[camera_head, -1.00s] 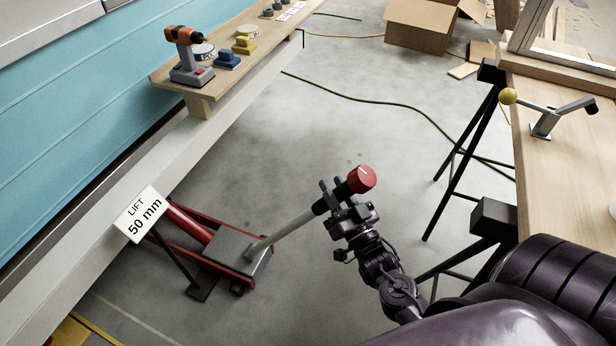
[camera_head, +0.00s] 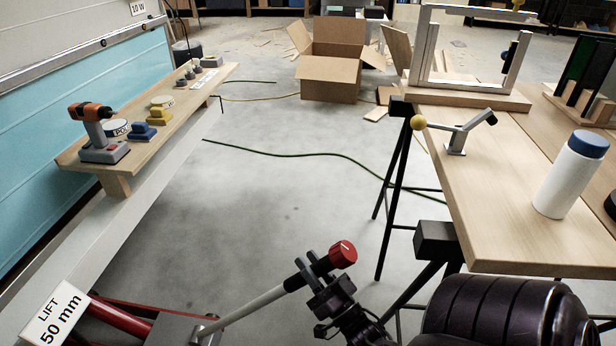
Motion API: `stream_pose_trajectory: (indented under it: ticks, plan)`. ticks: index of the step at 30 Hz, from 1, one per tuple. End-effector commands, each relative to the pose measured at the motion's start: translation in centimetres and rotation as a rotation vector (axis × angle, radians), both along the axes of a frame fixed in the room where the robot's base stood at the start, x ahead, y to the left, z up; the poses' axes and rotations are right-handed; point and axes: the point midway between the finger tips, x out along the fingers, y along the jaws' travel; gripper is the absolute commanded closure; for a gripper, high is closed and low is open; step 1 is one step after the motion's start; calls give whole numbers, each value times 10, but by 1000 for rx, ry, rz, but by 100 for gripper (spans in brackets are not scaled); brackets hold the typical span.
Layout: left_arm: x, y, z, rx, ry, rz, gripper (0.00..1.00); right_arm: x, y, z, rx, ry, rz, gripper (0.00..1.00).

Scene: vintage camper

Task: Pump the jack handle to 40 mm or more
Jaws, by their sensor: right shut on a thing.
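The jack handle (camera_head: 245,308) is a grey bar with a black grip and a red knob (camera_head: 343,254) at its upper end. It slants up and to the right from the red floor jack (camera_head: 125,317), which is partly cut off by the bottom edge. My right gripper (camera_head: 316,272) is shut on the handle's black grip just below the red knob. A white sign (camera_head: 60,314) reading "LIFT 50 mm" stands by the jack, beside the camper's side. My left gripper is not in view.
A shelf (camera_head: 160,135) on the camper's side holds an orange drill (camera_head: 97,130) and small items. A wooden workbench (camera_head: 490,200) on black trestles stands at right with a white bottle (camera_head: 570,175).

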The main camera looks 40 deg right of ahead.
Motion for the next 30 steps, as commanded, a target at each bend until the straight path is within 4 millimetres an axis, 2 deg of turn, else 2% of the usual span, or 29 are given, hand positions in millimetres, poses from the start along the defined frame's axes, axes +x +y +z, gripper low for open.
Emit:
stream_pose_trajectory:
  ticks: [1, 3, 4, 8, 19, 30]
  plan:
    - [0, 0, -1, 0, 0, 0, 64, -5, -2, -11, 7, 25, -6, 100]
    - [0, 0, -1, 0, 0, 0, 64, -5, -2, -11, 7, 25, -6, 100]
    - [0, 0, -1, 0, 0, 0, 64, -5, -2, -11, 7, 27, -6, 66]
    - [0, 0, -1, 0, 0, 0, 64, -4, -2, -10, 6, 23, -6, 49]
    - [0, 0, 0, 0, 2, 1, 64, -8, -1, -9, 3, 19, -5, 48]
    - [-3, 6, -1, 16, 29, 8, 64, -62, 2, -33, 4, 23, -7, 48]
